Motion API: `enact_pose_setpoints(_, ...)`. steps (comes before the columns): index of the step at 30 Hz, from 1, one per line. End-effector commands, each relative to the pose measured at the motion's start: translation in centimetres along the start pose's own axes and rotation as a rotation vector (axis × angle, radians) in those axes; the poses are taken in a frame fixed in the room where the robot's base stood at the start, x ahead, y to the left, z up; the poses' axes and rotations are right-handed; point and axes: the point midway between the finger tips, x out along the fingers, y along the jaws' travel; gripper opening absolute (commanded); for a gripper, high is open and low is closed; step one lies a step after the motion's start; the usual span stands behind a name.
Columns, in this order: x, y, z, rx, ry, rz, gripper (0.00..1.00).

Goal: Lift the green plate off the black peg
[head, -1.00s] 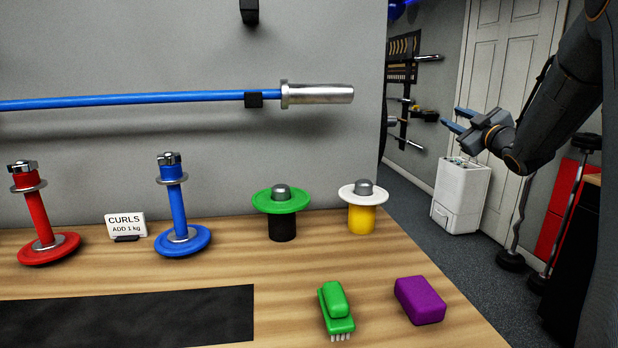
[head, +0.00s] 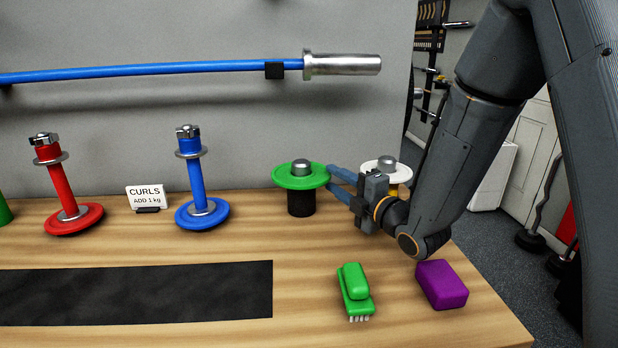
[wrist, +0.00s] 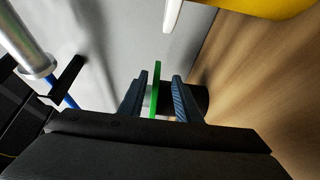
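The green plate (head: 300,184) sits level on the black peg (head: 301,205) at the back of the bench, with a grey rounded knob (head: 301,167) at its centre. My gripper (head: 331,179) is at the plate's right edge, fingers pointing left. In the wrist view the green plate (wrist: 155,90) shows edge-on between my two fingertips (wrist: 158,88), with a gap on each side. My gripper is open there. The black peg (wrist: 201,99) shows partly behind one finger.
A white plate (head: 370,166) on a yellow peg (wrist: 270,6) stands close by, partly hidden by my arm. A green brush (head: 355,283) and a purple block (head: 441,284) lie in front. A blue post (head: 194,182) stands left, and a blue bar (head: 160,72) runs along the wall.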

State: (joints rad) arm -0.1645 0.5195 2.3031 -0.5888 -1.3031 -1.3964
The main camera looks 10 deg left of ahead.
Motion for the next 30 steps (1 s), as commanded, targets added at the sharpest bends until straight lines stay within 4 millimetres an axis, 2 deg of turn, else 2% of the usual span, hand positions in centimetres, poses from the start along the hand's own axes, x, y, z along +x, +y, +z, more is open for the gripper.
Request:
enact_pose_setpoints(18, 7.0, 0.6, 0.1, 0.001, -0.002, -0.001, 0.3)
enact_pose_setpoints(27, 7.4, 0.5, 0.2, 0.001, -0.003, -0.001, 0.3)
enact_pose_setpoints(30, 7.4, 0.6, 0.2, 0.001, -0.003, -0.001, 0.14)
